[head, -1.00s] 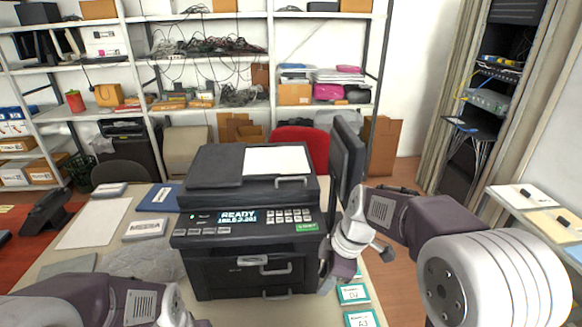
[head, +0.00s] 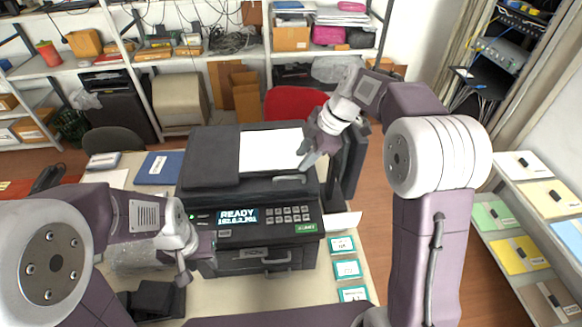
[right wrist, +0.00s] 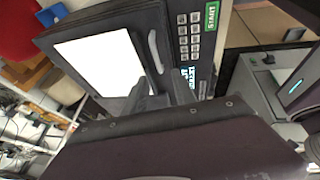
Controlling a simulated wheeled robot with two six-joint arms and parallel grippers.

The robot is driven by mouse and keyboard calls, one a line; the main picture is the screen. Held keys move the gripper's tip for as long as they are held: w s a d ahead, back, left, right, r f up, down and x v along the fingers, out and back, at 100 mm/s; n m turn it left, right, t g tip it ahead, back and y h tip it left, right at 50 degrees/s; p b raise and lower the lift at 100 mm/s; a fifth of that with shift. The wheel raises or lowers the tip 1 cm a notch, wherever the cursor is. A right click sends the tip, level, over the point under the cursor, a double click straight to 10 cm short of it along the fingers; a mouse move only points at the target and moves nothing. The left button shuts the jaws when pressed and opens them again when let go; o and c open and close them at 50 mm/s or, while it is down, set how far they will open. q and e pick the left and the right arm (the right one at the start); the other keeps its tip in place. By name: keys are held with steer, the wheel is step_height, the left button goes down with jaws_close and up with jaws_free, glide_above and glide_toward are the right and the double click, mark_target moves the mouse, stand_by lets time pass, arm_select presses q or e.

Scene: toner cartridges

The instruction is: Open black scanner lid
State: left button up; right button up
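The black scanner lid (head: 212,158) lies closed on top of the black printer (head: 263,258). A white sheet (head: 272,150) lies on the lid, and a grey handle (head: 290,179) is at its front right edge. My right gripper (head: 312,160) is open and empty above the lid's right side, behind the handle. In the right wrist view the handle (right wrist: 156,52) shows just beyond the fingertips (right wrist: 158,88), apart from them as far as I can tell. My left gripper (head: 194,268) looks open and empty at the printer's front left corner.
A dark monitor (head: 352,160) stands close to the printer's right side, behind my right forearm. Several green-edged boxes (head: 346,269) lie on the table at the right. A blue folder (head: 158,168) lies left of the printer. Shelves (head: 190,58) stand behind.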

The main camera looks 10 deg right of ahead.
mark_target(291, 178)
steer(key=p+x, duration=0.1)
steer(key=x, duration=0.2)
steer(key=p+x, duration=0.1)
steer(key=x, duration=0.2)
steer(key=p+x, duration=0.1)
steer(key=x, duration=0.1)
steer(key=shift+w+a+f, duration=0.1)
steer(key=shift+w+f, duration=0.25)
steer(key=shift+f, duration=0.25)
steer(key=shift+c, duration=0.9)
steer(key=shift+w, duration=0.1)
jaws_close()
